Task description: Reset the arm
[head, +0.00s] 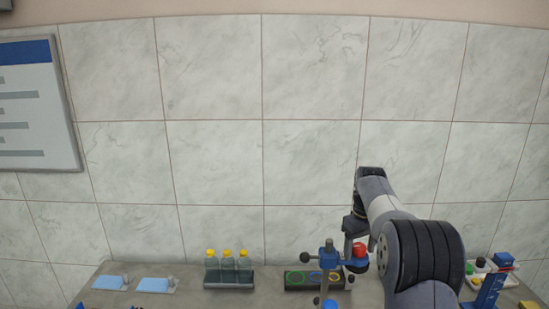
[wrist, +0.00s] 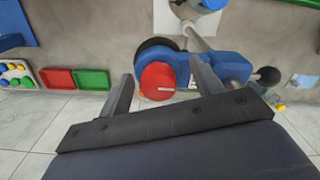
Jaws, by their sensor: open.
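My arm reaches from the lower right in the head view, with its end bent down over the bench. My gripper (wrist: 162,70) is open in the wrist view, one finger on each side of a round red part (wrist: 158,82). The red part sits at the end of a blue fixture (wrist: 228,66) with a metal post; I cannot tell whether the fingers touch it. In the head view the red part (head: 357,262) shows beside the blue fixture (head: 327,258), just below my arm's end. The gripper's fingers are hard to make out there.
A rack (head: 229,284) holds bottles with yellow caps. A dark tray (head: 297,281) with coloured rings stands behind the fixture. Two light blue pads (head: 154,285) lie at left. Red (wrist: 60,79) and green (wrist: 92,80) trays show in the wrist view. A tiled wall (head: 210,160) stands behind.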

